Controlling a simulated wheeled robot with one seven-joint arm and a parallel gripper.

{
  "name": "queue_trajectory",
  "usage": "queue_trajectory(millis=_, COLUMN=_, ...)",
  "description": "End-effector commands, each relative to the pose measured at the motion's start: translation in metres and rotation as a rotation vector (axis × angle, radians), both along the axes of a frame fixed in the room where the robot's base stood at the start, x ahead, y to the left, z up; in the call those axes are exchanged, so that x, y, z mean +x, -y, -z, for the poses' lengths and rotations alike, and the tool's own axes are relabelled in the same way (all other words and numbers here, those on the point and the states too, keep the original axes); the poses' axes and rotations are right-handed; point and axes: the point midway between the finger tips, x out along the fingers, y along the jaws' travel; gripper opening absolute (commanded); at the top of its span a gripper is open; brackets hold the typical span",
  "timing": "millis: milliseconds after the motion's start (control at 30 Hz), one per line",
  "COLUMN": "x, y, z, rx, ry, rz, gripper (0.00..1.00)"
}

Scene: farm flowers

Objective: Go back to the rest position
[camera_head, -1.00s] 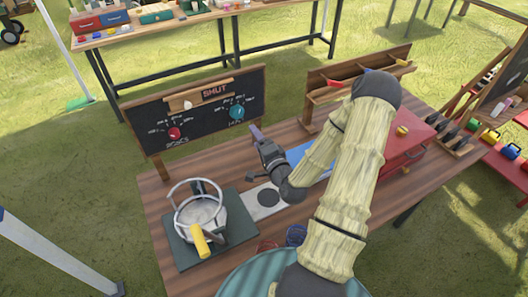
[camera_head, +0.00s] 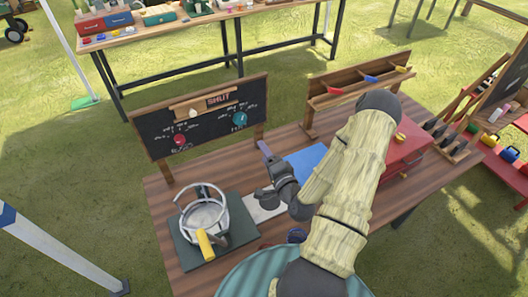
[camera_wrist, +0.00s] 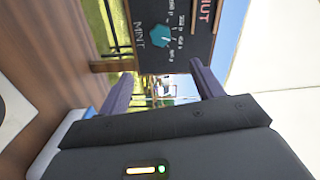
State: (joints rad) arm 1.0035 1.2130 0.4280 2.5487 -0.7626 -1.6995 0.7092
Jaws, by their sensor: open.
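My gripper (camera_head: 263,170) is open and empty, above the wooden table between the chalkboard and my bent arm. In the wrist view its two dark fingers (camera_wrist: 163,90) stand wide apart with nothing between them. Beyond them is the chalkboard, turned sideways, with the teal knob (camera_wrist: 162,36) marked MINT.
A chalkboard (camera_head: 215,136) with a red knob (camera_head: 180,140) and a teal knob (camera_head: 240,119) stands at the table's back. A round metal frame (camera_head: 204,208) with a yellow handle (camera_head: 205,244) sits on a dark green base. A red box (camera_head: 405,150) and wooden rack (camera_head: 335,98) are at right.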

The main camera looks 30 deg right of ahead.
Motion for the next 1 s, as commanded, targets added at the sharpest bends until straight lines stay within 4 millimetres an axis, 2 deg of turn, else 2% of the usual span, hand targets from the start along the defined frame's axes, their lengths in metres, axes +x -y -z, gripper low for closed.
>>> queue_trajectory(millis=233, x=0.001, y=-0.001, z=0.000, rx=-0.004, ry=-0.003, rz=-0.005, gripper=0.66)
queue_trajectory(millis=367, x=0.005, y=-0.009, z=0.002, rx=-0.062, ry=-0.050, rz=-0.049, gripper=0.66)
queue_trajectory(millis=567, x=0.015, y=-0.039, z=0.014, rx=-0.312, ry=-0.243, rz=-0.221, gripper=0.66)
queue_trajectory(millis=733, x=0.014, y=-0.057, z=0.022, rx=-0.561, ry=-0.435, rz=-0.367, gripper=0.66)
queue_trajectory(millis=867, x=0.009, y=-0.064, z=0.019, rx=-0.730, ry=-0.567, rz=-0.456, gripper=0.66)
queue_trajectory(millis=1000, x=-0.002, y=-0.070, z=0.008, rx=-0.887, ry=-0.698, rz=-0.536, gripper=0.66)
